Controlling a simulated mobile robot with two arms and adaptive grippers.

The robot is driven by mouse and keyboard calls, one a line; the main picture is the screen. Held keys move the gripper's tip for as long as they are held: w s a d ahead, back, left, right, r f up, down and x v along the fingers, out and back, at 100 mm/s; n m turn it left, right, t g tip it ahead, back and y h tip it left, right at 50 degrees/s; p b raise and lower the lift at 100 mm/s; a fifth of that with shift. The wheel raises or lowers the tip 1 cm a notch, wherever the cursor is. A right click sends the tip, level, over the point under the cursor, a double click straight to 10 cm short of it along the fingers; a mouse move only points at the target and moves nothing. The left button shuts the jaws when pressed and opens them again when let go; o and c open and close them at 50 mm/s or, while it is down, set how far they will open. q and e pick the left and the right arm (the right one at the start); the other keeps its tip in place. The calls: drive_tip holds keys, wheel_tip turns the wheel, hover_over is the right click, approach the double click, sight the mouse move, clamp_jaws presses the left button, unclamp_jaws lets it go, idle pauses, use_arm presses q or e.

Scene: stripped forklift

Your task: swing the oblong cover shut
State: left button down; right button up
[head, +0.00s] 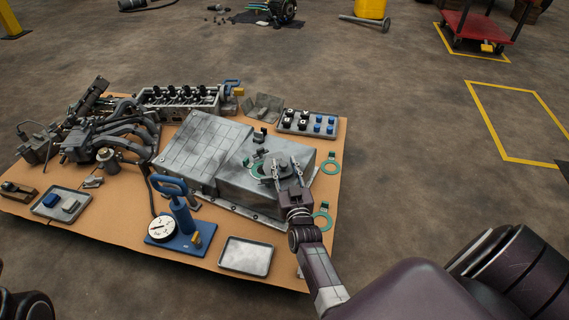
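A grey metal housing (236,187) sits on the brown board, with a green ring-shaped gasket (257,169) on its top. A small grey plate (287,162), possibly the oblong cover, stands or lies on the housing beside the gasket; its exact angle is hard to tell. My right gripper (287,172) is over the right part of the housing top, its fingers apart on either side of this plate. I cannot tell whether they touch it. A small dark fitting (260,134) is near the housing's back edge.
A flat grey panel (192,146) adjoins the housing on the left. A blue hand pump with gauge (180,228) and an empty tray (246,256) are in front. Green gaskets (331,163) lie on the right. A tray of parts (309,122) and an engine head (180,97) are behind.

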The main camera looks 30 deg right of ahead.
drive_tip(key=v, duration=0.5)
drive_tip(key=shift+s+f, duration=0.2)
drive_tip(key=shift+f, duration=0.1)
drive_tip(key=shift+s+a+r, duration=0.15)
drive_tip(key=shift+s+a, duration=0.05)
drive_tip(key=shift+s, duration=0.3)
